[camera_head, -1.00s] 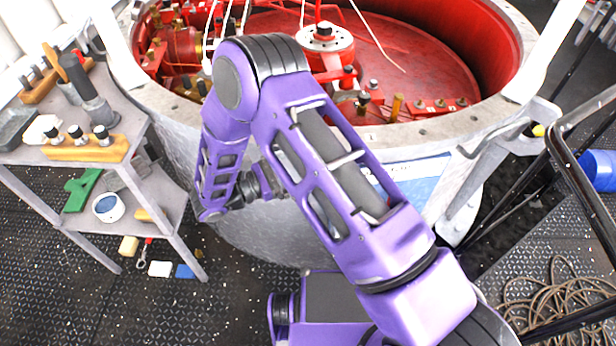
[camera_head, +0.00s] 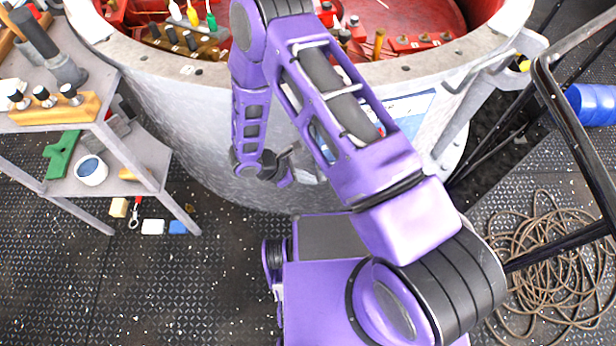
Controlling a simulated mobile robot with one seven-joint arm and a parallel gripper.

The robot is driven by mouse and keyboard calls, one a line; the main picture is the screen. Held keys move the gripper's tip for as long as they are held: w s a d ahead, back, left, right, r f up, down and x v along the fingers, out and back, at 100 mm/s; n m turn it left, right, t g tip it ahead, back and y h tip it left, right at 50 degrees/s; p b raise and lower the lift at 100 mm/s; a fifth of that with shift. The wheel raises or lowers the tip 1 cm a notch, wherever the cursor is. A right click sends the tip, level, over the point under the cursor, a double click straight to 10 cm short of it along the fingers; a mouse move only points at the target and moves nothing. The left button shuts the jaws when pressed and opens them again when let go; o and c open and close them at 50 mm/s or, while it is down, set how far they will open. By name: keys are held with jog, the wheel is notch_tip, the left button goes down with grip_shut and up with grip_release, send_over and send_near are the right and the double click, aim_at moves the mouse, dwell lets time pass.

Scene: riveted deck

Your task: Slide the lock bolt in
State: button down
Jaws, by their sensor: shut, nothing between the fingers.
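My gripper (camera_head: 284,177) is at the low end of my purple arm, in front of the grey side wall of the large round vessel (camera_head: 190,130). It is small in the view and partly hidden by my arm, and it is shut with nothing seen in it. A small grey metal part (camera_head: 289,150) shows just above it, close to the wall; I cannot tell whether they touch. I cannot make out the lock bolt for certain. My arm covers part of the wall around the blue and white panel (camera_head: 408,115).
A grey shelf cart (camera_head: 148,150) with tools and a white cup (camera_head: 91,170) stands at the left. A black rail (camera_head: 575,130), coiled rope (camera_head: 545,255) and blue cylinder (camera_head: 594,104) are at the right. The red vessel interior (camera_head: 420,18) holds several fittings.

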jog(key=w+d+b, duration=0.1)
jog(key=d, duration=0.6)
jog(key=shift+w+d+b, duration=0.15)
jog(key=shift+w+b, duration=0.05)
jog(key=shift+b, duration=0.15)
jog(key=a+f+p+v, duration=0.1)
jog(key=a+v, duration=0.1)
jog(key=v, duration=1.1)
jog(key=shift+s+f, duration=0.15)
jog(key=shift+f, duration=0.1)
